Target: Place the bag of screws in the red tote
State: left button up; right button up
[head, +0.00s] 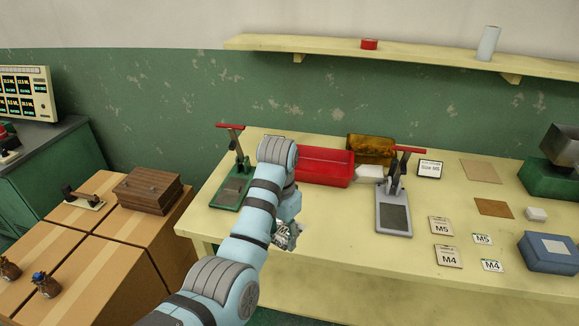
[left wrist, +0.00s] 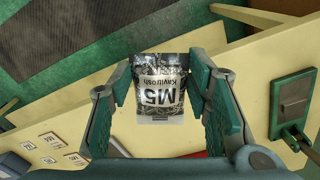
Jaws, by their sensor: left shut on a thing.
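The bag of screws (left wrist: 160,92) is a clear packet with a white label reading M5, upside down in the left wrist view. My left gripper (left wrist: 162,85) has its green fingers on either side of the bag and is shut on it. In the head view my left gripper (head: 285,236) is over the front part of the table, partly hidden by my own arm. The red tote (head: 326,168) is at the back of the table, beyond my gripper, its left end hidden by my arm. My right gripper is not in view.
A green-based press (head: 232,190) stands left of the tote and a grey-based press (head: 393,212) right of it. An amber bin (head: 369,150) is behind. M5 and M4 cards (head: 441,226) and a blue box (head: 549,252) lie to the right. The front middle of the table is clear.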

aim_at(304, 169)
jog(key=u, duration=0.1)
jog(key=i, duration=0.4)
jog(key=z, duration=0.7)
jog(key=i, duration=0.8)
jog(key=z, duration=0.15)
